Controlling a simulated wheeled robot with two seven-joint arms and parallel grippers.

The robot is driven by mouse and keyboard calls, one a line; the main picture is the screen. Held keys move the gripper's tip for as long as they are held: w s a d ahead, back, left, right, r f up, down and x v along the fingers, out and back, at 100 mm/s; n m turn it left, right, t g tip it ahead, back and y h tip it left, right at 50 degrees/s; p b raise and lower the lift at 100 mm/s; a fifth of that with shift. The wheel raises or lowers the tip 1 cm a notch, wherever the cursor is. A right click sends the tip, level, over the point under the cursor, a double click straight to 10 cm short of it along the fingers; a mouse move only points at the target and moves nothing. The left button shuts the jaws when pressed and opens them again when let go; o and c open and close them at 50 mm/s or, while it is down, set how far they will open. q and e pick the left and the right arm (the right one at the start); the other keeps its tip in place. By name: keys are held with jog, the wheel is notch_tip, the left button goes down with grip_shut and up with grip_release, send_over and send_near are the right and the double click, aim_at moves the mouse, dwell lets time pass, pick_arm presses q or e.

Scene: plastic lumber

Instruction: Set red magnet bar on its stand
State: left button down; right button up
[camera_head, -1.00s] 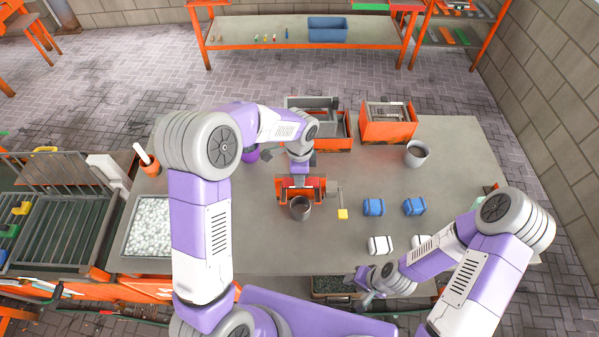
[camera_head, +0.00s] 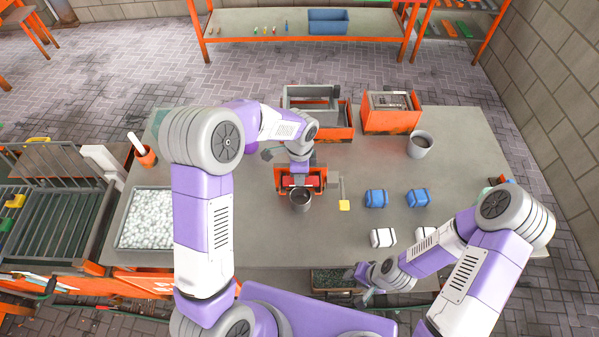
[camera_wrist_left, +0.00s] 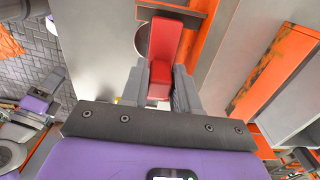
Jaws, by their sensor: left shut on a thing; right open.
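The red magnet bar (camera_wrist_left: 164,45) sits between the two grey fingers of my left gripper (camera_wrist_left: 160,85) in the left wrist view, its long side pointing away from the palm. In the head view my left gripper (camera_head: 300,178) is over the orange crank machine (camera_head: 319,178) in the middle of the table, and its wrist hides most of the bar. I cannot tell for sure which part is the bar's stand. A dark rail (camera_wrist_left: 183,13) lies by the bar's far end in the wrist view. My right gripper (camera_head: 363,286) is open and empty at the table's front edge.
A dark cup (camera_head: 300,202) stands in front of the crank machine. Blue blocks (camera_head: 376,198) and a white block (camera_head: 383,238) lie to its right. Orange bins (camera_head: 391,121) and a grey bucket (camera_head: 420,145) stand behind. A tray of white pellets (camera_head: 147,220) is at left.

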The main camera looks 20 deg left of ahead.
pick_arm(q)
jog(key=c, duration=0.8)
grip_release()
jog(key=shift+o, duration=0.2)
notch_tip(320, 180, up, 8)
jog(key=shift+f, duration=0.2)
